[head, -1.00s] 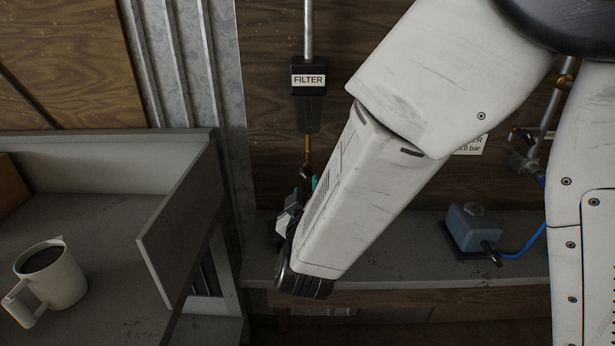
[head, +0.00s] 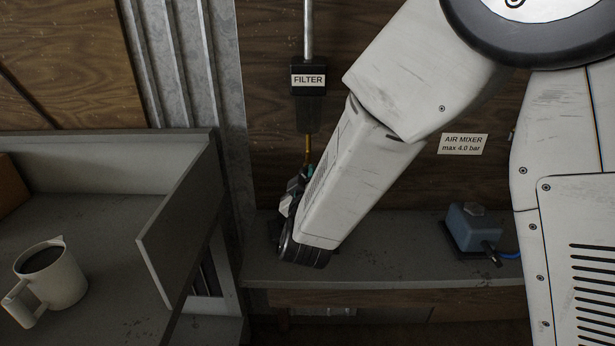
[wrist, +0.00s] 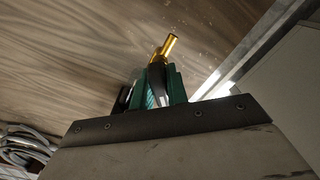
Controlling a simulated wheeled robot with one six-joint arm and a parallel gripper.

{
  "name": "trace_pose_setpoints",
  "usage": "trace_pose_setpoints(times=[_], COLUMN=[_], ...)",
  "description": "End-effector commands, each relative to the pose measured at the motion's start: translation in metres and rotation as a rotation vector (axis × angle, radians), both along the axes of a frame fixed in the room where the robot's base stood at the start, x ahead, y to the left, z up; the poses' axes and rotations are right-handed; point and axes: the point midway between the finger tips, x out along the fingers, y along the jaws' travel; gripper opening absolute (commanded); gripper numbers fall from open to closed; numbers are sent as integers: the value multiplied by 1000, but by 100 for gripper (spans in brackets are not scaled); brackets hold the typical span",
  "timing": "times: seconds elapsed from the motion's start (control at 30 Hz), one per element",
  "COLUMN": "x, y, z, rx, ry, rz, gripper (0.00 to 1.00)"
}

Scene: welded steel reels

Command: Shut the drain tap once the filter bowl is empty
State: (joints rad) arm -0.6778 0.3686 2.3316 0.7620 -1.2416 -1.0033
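The filter (head: 308,78) hangs on a pipe against the wood wall, with a label reading FILTER. Its dark bowl (head: 308,115) is below; I cannot tell whether liquid is in it. A brass drain stem (head: 308,146) comes down from the bowl; it also shows in the wrist view (wrist: 168,45). My gripper (head: 305,174) is at the stem's lower end, partly hidden by my arm. In the wrist view its green-padded fingers (wrist: 160,82) stand beside a black part below the brass. Whether they grip it is unclear, and the tap's position is hidden.
A mug (head: 62,282) of dark liquid stands on the grey desk (head: 110,220) at left, with a raised side panel (head: 180,225). A blue box (head: 472,228) with a hose sits on the shelf (head: 400,262). An AIR MIXER sign (head: 463,144) hangs at right.

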Motion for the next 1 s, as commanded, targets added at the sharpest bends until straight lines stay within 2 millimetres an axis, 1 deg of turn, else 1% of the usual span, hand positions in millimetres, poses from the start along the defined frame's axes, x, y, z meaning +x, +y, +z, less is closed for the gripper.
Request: trace_pose_setpoints(times=[0.2,0.43,0.47,0.5,0.53,0.83,0.93,1.0], x=[0,0,0,0,0,-2,-11,-22], y=[0,0,0,0,0,0,1,2], z=[0,0,0,0,0,0,0,0], rx=[-95,-98,-98,-98,-98,-97,-97,-97], ry=[4,4,4,4,4,4,5,3], rz=[1,1,1,1,1,1,2,4], gripper=[0,0,21,32,36,36,36,36])
